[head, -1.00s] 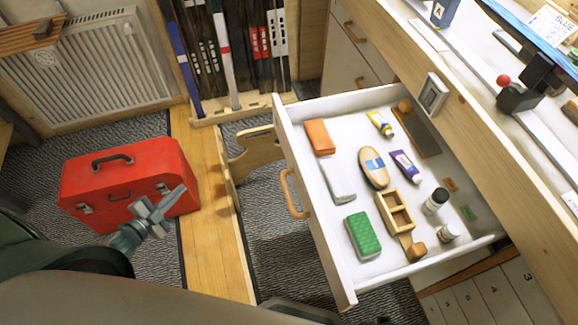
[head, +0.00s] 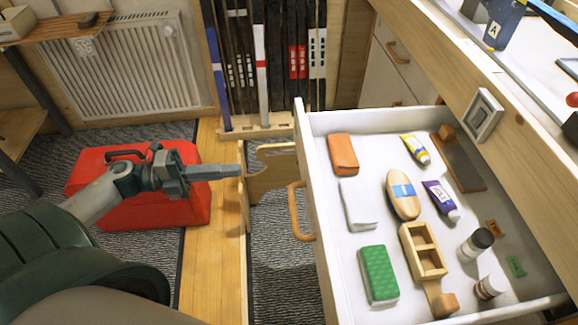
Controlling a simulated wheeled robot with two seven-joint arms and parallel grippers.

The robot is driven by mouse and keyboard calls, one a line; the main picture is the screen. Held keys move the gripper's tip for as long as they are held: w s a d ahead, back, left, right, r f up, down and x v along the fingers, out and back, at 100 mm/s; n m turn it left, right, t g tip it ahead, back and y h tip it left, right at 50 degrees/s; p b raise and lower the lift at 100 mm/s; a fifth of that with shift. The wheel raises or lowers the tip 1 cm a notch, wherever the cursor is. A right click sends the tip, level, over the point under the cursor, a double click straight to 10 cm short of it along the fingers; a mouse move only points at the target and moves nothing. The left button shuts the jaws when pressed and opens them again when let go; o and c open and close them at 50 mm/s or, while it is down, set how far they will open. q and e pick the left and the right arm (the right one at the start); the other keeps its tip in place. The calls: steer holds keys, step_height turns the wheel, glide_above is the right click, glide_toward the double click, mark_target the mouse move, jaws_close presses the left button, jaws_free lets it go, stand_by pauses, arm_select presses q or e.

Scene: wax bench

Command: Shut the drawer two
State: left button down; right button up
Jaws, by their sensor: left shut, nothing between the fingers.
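An open drawer (head: 318,215) sticks out to the left from the wooden bench on the right. Its number does not show. Its orange-brown handle (head: 297,212) is on the front panel, facing left. Inside lie an orange block, a white cloth-like piece, a green block, a wooden brush, tubes, a small wooden box and small bottles. My left gripper (head: 238,171) is shut and empty. It is left of the drawer front, in front of the red case in the picture, with its fingers pointing right toward the handle and apart from it. My right gripper is not in view.
A red toolbox (head: 190,213) stands on the floor at left. A rack of skis (head: 262,70) and a radiator (head: 125,70) stand at the back. A wooden piece (head: 270,177) stands between rack and drawer. The carpet left of the drawer front (head: 275,285) is clear.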

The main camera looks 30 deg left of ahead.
mark_target(303, 164)
arm_select(q)
steer(key=shift+d, duration=0.1)
